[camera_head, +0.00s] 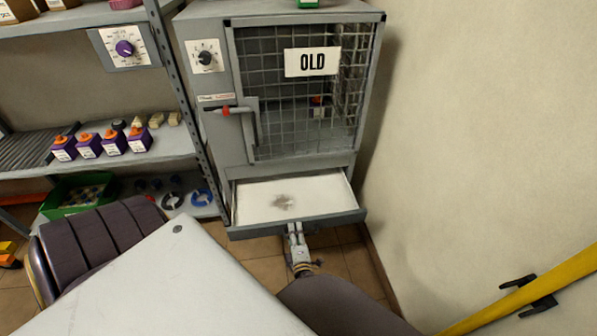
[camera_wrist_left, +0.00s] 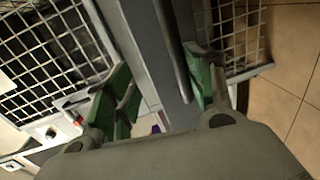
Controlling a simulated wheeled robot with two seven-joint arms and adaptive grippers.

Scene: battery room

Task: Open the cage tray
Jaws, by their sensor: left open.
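The cage tray (camera_head: 333,216) is a shallow grey drawer at the bottom of the grey cage cabinet. It stands out from the cabinet, with its white floor and a dark grey stain showing. My left gripper (camera_head: 296,236) is at the middle of the tray's front edge; the head view does not show whether it touches. In the left wrist view my left gripper (camera_wrist_left: 165,88) has its green-padded fingers apart, with a grey bar-like part (camera_wrist_left: 172,50) between them. My right gripper is not in view.
The cabinet's mesh door (camera_head: 275,110) is shut, with an OLD sign and a red-tipped handle (camera_head: 235,111). Shelves (camera_head: 180,150) with purple items stand left. A wall (camera_head: 480,130) is close on the right, with a yellow bar (camera_head: 560,285) near it.

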